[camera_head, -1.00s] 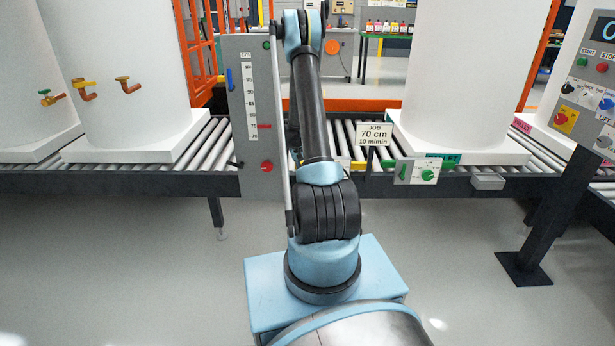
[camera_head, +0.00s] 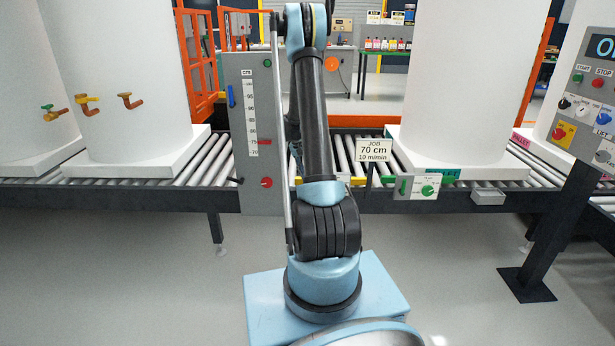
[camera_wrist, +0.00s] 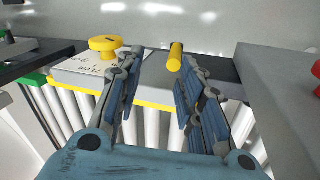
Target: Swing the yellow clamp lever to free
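In the wrist view a short yellow cylinder (camera_wrist: 175,57), which looks like the clamp lever's handle, stands out near the tip of my right finger. My gripper (camera_wrist: 163,62) is open, with its two blue-grey fingers apart. The cylinder lies between the fingertips in the picture, closer to the right one; I cannot tell whether it touches. In the head view my arm hides the gripper. A grey panel (camera_head: 238,185) with a cm scale and a red knob (camera_head: 266,183) stands left of the arm.
A yellow round knob (camera_wrist: 104,44) and a lettered plate (camera_wrist: 88,68) are left of my fingers. A grey block (camera_wrist: 275,85) is close on the right. White tanks (camera_head: 455,85) stand on the roller conveyor (camera_head: 345,150). A control post (camera_head: 560,200) stands at right.

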